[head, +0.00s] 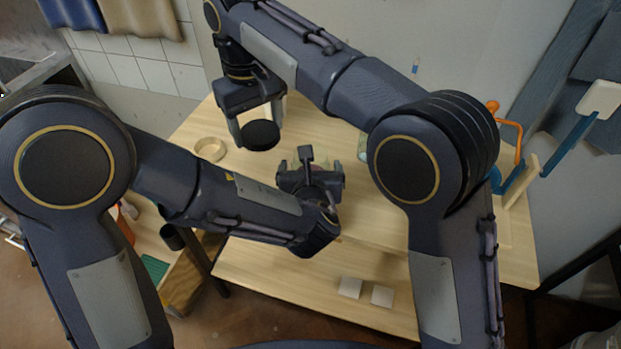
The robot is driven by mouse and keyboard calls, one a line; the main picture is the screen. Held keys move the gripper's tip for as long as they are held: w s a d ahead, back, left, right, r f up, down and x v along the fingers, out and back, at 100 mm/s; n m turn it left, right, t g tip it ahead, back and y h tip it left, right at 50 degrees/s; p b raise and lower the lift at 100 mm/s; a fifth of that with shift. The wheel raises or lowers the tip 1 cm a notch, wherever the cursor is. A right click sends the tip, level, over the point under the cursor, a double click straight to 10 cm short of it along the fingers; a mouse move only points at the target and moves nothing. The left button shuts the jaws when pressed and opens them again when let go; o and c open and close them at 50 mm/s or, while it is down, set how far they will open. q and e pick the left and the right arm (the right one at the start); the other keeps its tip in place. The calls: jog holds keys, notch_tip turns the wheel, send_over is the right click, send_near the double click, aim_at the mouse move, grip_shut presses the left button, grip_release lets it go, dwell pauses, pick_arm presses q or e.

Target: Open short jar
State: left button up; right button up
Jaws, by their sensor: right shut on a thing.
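A dark, round, flat piece that looks like a jar lid (261,135) is between the fingers of my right gripper (257,130). That gripper points down over the back left of the table, shut on the piece, which seems to be clear of the wood. My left gripper (310,170) is lower and to the right, over the middle of the table. Its fingers point away from me, and I cannot tell whether they hold anything. A pale greenish bit shows behind it. I cannot make out the body of the short jar, which may be hidden by my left gripper.
A cream ring-shaped dish (209,149) stands at the table's left. Two pale square tiles (349,287) lie on the lower shelf (300,290). An orange and blue fixture (507,135) stands at the right edge. Bare wood shows right of my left gripper.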

pick_arm(q)
jog(key=v, duration=1.2)
jog(key=s+a+f+n+g+y, duration=0.2)
jog(key=a+n+g, duration=0.2)
jog(key=a+n, duration=0.5)
jog(key=s+a+f+n+g+y, duration=0.2)
jog(key=a+n+g, duration=0.2)
jog(key=a+n, duration=0.55)
jog(key=s+a+r+n+h, duration=0.1)
jog(key=s+n+h, duration=0.6)
jog(key=n, duration=1.2)
jog(key=shift+s+a+r+h, duration=0.3)
jog(key=shift+s+a+h, duration=0.15)
jog(key=shift+s, duration=0.25)
